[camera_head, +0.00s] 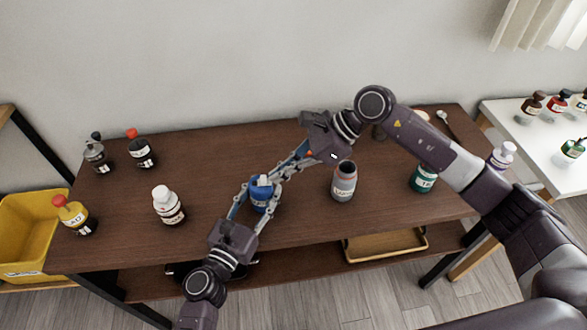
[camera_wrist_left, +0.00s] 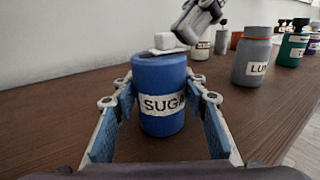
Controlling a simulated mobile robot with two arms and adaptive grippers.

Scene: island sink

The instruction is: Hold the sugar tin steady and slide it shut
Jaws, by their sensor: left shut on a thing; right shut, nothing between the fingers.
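The sugar tin (camera_head: 261,197) is blue and stands upright near the middle of the table. In the left wrist view the tin (camera_wrist_left: 161,92) shows a partly visible "SUG" label and a pale flat lid piece with a white block-like knob (camera_wrist_left: 165,41) on top. How far the lid covers the top cannot be told. My left gripper (camera_head: 260,192) is shut around the tin's sides, one finger on each side. My right gripper (camera_head: 273,179) is shut and empty, its fingertips close beside the knob; whether they touch it cannot be told.
A grey "LUN" bottle (camera_head: 344,181) stands right of the tin, below my right arm. A teal bottle (camera_head: 423,179) is farther right. A white bottle (camera_head: 168,205) stands left, with dark bottles (camera_head: 141,149) behind. The table (camera_head: 215,160) is bare behind the tin.

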